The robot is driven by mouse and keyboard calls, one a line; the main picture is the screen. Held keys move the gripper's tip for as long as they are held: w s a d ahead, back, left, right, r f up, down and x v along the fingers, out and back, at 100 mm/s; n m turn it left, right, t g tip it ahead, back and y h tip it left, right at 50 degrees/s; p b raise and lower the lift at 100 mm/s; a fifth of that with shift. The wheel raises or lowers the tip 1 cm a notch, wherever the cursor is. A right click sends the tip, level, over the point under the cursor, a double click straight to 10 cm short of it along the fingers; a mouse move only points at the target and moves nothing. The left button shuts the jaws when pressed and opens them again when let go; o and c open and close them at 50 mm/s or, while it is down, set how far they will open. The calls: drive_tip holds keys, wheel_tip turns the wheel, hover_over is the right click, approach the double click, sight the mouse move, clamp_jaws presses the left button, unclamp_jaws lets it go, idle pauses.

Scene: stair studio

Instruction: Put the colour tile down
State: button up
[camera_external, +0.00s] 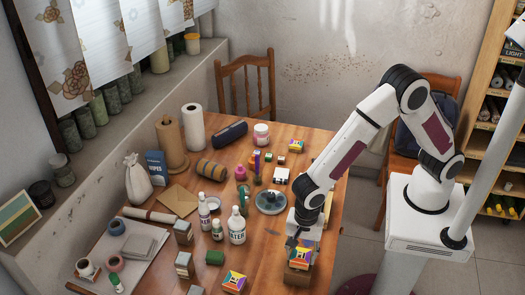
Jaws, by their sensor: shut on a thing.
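My gripper (299,243) points down near the front right part of the wooden table. It is shut on a colour tile (300,258), a small piece with a bright multicoloured pattern. The tile is right over a brown block (297,279); I cannot tell whether they touch. The fingertips are small and partly hidden by the wrist. A similar multicoloured piece (235,281) is at the table's front, left of my gripper. Another (296,145) lies at the back right.
Several small blocks and a paper roll (193,120) are farther back. A strip of bare table lies between the bottles and my gripper.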

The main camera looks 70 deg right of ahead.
sight(302, 254)
drive_tip(key=shift+f, duration=0.1)
drive_tip(key=o, duration=1.1)
wheel_tip(302, 254, up, 12)
idle(0.4)
idle(0.8)
